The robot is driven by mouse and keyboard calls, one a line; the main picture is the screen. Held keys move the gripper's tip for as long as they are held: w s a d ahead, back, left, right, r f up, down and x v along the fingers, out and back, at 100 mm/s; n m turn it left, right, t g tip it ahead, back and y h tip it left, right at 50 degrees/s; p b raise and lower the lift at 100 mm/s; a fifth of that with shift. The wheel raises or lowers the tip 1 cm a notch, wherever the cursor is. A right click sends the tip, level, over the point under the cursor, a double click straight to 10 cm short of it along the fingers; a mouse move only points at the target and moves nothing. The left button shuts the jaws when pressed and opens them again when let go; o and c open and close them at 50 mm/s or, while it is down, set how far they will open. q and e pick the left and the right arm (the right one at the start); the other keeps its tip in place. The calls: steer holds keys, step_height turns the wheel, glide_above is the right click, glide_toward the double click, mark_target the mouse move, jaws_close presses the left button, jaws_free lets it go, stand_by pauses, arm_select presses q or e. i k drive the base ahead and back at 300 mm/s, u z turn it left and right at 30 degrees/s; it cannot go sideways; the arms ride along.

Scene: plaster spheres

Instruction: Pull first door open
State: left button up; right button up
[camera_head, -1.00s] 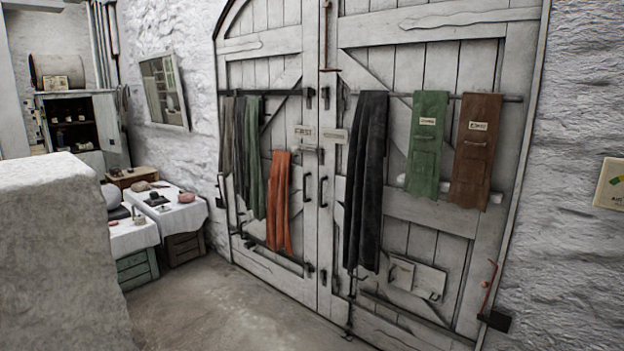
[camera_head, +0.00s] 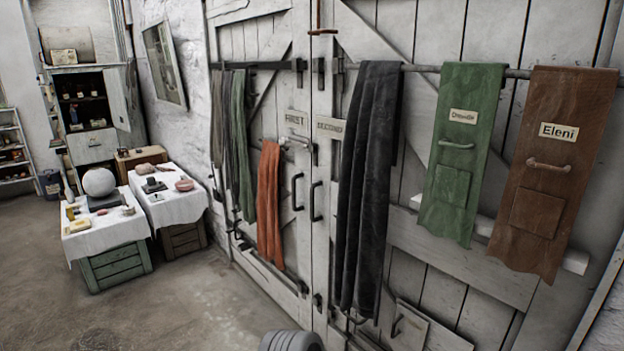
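The first door (camera_head: 258,100) is the left leaf of a white plank double door and carries a sign (camera_head: 297,120) reading "FIRST". It looks shut. A dark vertical pull handle (camera_head: 297,192) sits near its right edge, below a latch (camera_head: 297,142). The right leaf (camera_head: 455,275) has its own sign (camera_head: 330,127) and a matching handle (camera_head: 315,201) close beside the seam. An orange cloth (camera_head: 270,205) and several grey and green cloths (camera_head: 238,140) hang on the first door. Neither of my grippers shows in the head view.
A black cloth (camera_head: 365,190), a green apron (camera_head: 460,150) and a brown apron (camera_head: 555,170) hang on the right leaf. Two white-covered crate tables (camera_head: 105,239) stand left, one with a plaster sphere (camera_head: 98,182).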

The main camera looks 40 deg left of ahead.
mark_target(267, 185)
steer(key=i, duration=0.2)
steer(key=u, duration=2.6)
steer(key=i, duration=2.6)
steer(key=z, duration=2)
steer(key=i, duration=1)
steer(key=u, duration=0.05)
